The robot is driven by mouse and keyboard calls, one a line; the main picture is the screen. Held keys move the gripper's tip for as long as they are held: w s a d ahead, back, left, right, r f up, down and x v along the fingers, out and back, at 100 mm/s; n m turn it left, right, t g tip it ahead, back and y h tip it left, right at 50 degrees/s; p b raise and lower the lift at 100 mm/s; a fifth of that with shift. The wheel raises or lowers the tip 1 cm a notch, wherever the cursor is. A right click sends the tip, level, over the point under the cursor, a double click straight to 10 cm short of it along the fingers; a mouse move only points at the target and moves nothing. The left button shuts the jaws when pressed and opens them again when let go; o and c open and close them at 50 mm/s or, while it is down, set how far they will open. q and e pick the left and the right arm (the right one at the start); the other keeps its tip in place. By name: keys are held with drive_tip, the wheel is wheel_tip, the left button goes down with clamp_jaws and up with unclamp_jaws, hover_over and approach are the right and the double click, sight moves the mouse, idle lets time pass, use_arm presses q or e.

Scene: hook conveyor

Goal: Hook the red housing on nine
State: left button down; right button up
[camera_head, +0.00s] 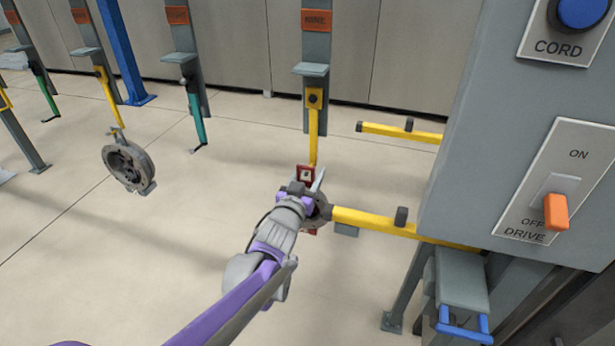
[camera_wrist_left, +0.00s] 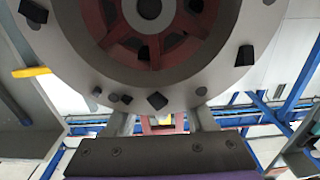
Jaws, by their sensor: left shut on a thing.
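The red housing shows in the head view as a red lug (camera_head: 306,174), with grey metal around my gripper below it. In the left wrist view the housing (camera_wrist_left: 225,72) is a large grey ring with a red spoked inside, filling the upper picture. My left gripper (camera_head: 305,196) is shut on the housing, its fingers at the near side; it also shows in the wrist view (camera_wrist_left: 162,124). The yellow hook (camera_head: 313,125) under the orange NINE sign (camera_head: 317,20) hangs just above and behind the lug. I cannot tell whether they touch. My right gripper is not in view.
Yellow bars (camera_head: 375,222) (camera_head: 400,133) stick out left from the grey cabinet (camera_head: 455,140), the nearer one close to the housing. The cabinet carries an orange drive switch (camera_head: 556,212). The floor between is clear.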

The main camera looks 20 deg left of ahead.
use_arm(q)
drive_tip(key=shift+w, duration=1.15)
drive_tip(key=shift+w+d+f, duration=0.1)
drive_tip(key=shift+w+f, duration=0.45)
drive_tip(key=shift+w+f, duration=0.1)
drive_tip(key=shift+c, duration=0.8)
unclamp_jaws()
drive_tip(key=shift+f, duration=0.1)
